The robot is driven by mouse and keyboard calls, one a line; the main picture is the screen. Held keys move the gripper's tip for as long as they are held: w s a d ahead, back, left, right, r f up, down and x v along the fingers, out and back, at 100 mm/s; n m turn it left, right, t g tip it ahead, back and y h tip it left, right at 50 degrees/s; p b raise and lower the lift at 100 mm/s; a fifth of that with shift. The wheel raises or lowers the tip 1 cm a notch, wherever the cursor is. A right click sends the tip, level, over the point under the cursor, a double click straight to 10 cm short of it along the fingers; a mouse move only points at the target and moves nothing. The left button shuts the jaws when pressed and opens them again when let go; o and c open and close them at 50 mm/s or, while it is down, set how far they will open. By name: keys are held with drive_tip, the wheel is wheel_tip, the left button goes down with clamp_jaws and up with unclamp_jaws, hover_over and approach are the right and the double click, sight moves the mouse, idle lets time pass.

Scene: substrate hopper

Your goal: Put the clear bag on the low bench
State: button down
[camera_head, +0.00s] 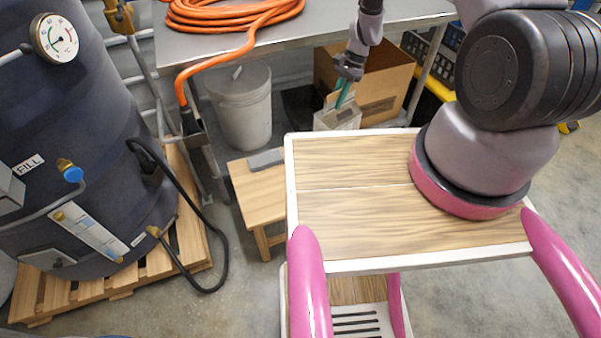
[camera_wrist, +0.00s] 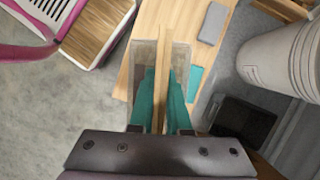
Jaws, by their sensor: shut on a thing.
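The clear bag (camera_wrist: 143,62) hangs between the teal fingers of my gripper (camera_wrist: 162,90) in the wrist view. It is see-through, with a tan strip along its middle. In the head view my gripper (camera_head: 344,96) is beyond my wooden top, with the bag (camera_head: 338,118) below its fingers; the bag's lower part is hidden by that top. The low bench (camera_head: 255,203) is light wood and stands left of the gripper in the head view. In the wrist view the bench (camera_wrist: 190,20) shows behind the bag. I cannot tell the height gap.
A grey block (camera_head: 266,159) lies on the bench. A white bucket (camera_head: 242,110) stands behind it, near a cardboard box (camera_head: 385,85). A metal table (camera_head: 330,25) with an orange hose (camera_head: 230,12) stands above. A dark tank (camera_head: 75,130) on a pallet is left.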

sight(337, 114)
drive_tip(key=f+m, duration=0.2)
drive_tip(key=f, duration=0.1)
drive_tip(key=s+f+m+t, duration=0.1)
drive_tip(key=f, duration=0.1)
drive_tip(key=shift+f+y, duration=0.1)
drive_tip(key=shift+y, duration=0.3)
drive_tip(key=shift+f, duration=4.7)
drive_tip(key=c, duration=0.9)
unclamp_jaws()
drive_tip(key=shift+f, duration=0.15)
